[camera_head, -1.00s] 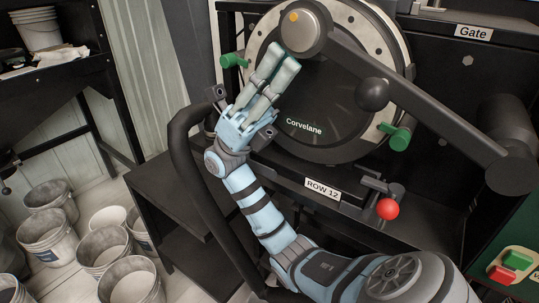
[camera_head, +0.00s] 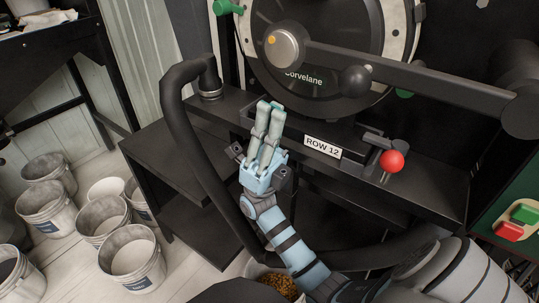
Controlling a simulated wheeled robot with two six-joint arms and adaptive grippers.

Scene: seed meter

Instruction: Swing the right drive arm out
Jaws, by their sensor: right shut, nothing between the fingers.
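The drive arm (camera_head: 440,86) is a dark bar with a round metal hub (camera_head: 283,46) at its left end and a black ball knob (camera_head: 355,80) along it. It runs from a thick dark pivot (camera_head: 521,108) at the right across the front of the black "Corvelane" disc (camera_head: 330,85). My right gripper (camera_head: 270,106) is shut and empty. It is below the hub and apart from it, left of the "ROW 12" label. My left gripper is not in view.
A red ball knob (camera_head: 391,161) on a small lever stands right of the label. A thick black curved tube (camera_head: 178,125) rises left of my right gripper. Green and red buttons (camera_head: 509,231) are at the right edge. Several buckets (camera_head: 133,258) stand on the floor at left.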

